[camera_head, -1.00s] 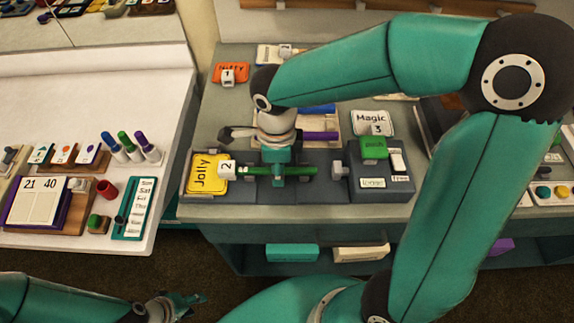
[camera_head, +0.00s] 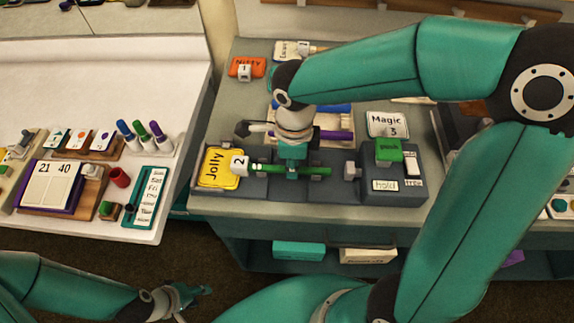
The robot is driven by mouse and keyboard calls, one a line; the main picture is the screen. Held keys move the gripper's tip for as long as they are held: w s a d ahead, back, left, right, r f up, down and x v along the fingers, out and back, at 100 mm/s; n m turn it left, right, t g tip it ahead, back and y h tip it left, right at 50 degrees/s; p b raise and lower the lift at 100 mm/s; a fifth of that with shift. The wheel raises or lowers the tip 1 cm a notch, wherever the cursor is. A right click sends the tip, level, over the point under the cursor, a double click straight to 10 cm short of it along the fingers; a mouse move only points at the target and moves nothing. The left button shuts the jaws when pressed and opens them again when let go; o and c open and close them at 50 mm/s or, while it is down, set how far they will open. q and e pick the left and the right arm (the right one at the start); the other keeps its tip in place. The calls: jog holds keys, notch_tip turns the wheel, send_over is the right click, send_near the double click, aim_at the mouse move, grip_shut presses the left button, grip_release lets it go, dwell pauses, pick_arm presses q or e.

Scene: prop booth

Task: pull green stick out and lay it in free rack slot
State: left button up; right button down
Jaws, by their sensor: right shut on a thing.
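The green stick (camera_head: 318,171) lies level across the dark grey fixture (camera_head: 262,190), between the white block marked 2 (camera_head: 239,165) and a light grey knob (camera_head: 351,170). My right gripper (camera_head: 291,170) reaches down from above and is shut on the middle of the stick. Whether the stick is clear of its supports is hard to tell. The pale rack (camera_head: 345,120) lies just behind, with a blue stick (camera_head: 340,107) and a purple stick (camera_head: 338,135); my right wrist hides part of it. My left gripper (camera_head: 195,293) is at lower left, away from the tables, too small to read.
A yellow Jolly sign (camera_head: 219,168) stands left of the stick. A block with a green push button (camera_head: 388,150) and a hold label (camera_head: 385,185) stands right. A Magic card (camera_head: 387,124) lies behind it. The left white table (camera_head: 95,80) holds pens and a calendar.

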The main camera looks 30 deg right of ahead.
aim_at(302, 168)
jog(key=shift+s+d+f, duration=0.1)
jog(key=shift+s+d, duration=0.35)
jog(key=shift+s+d, duration=0.1)
jog(key=shift+s+d, duration=0.15)
jog(key=shift+d, duration=0.15)
jog(key=shift+d, duration=0.1)
jog(key=shift+r+p, duration=0.65)
jog(key=shift+r, duration=0.75)
jog(key=shift+r+p, duration=1.5)
jog(key=shift+r, duration=0.75)
